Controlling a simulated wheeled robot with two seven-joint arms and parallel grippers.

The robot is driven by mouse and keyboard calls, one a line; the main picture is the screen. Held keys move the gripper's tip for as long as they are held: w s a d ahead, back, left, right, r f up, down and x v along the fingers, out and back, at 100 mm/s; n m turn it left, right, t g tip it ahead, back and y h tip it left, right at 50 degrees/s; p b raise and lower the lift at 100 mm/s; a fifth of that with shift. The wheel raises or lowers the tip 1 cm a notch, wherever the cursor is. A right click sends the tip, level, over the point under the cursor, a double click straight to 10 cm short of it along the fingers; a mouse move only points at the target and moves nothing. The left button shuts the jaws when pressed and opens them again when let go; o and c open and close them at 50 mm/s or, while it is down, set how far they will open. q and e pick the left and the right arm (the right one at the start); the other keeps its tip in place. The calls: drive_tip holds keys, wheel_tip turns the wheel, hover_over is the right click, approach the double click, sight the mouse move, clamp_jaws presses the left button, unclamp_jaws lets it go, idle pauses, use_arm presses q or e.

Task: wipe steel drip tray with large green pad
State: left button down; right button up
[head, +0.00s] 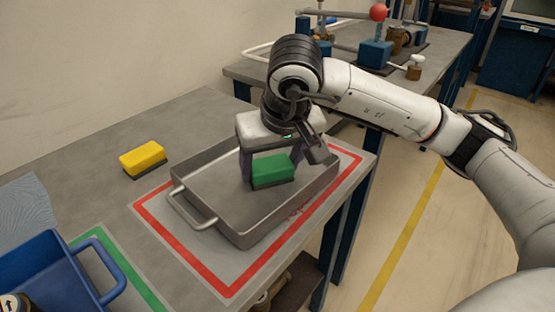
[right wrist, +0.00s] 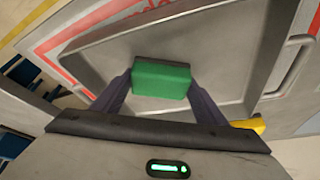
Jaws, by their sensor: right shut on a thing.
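The steel drip tray (head: 222,206) sits on the bench inside a red outline, with a handle toward the front left. The large green pad (head: 275,169) is over the far right part of the tray floor; I cannot tell for sure whether it touches. My right gripper (head: 265,172) reaches down over the tray and is shut on the green pad. In the right wrist view the pad (right wrist: 162,80) is between the two dark fingers, with the tray (right wrist: 220,48) behind it. My left gripper is not in view.
A yellow pad (head: 143,158) lies on the bench left of the tray. A grey cloth (head: 25,208) lies behind the bin. Another bench (head: 250,72) with fittings stands behind.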

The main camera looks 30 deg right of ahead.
drive_tip(key=shift+s+a+f, duration=0.15)
drive_tip(key=shift+s+f, duration=0.05)
drive_tip(key=shift+f, duration=0.15)
drive_tip(key=shift+w+r+p, duration=0.1)
drive_tip(key=shift+r+p, duration=1.8)
drive_tip(key=shift+r, duration=1.25)
drive_tip(key=shift+r+p, duration=0.95)
drive_tip(key=shift+r, duration=0.65)
drive_tip(key=shift+f, duration=0.15)
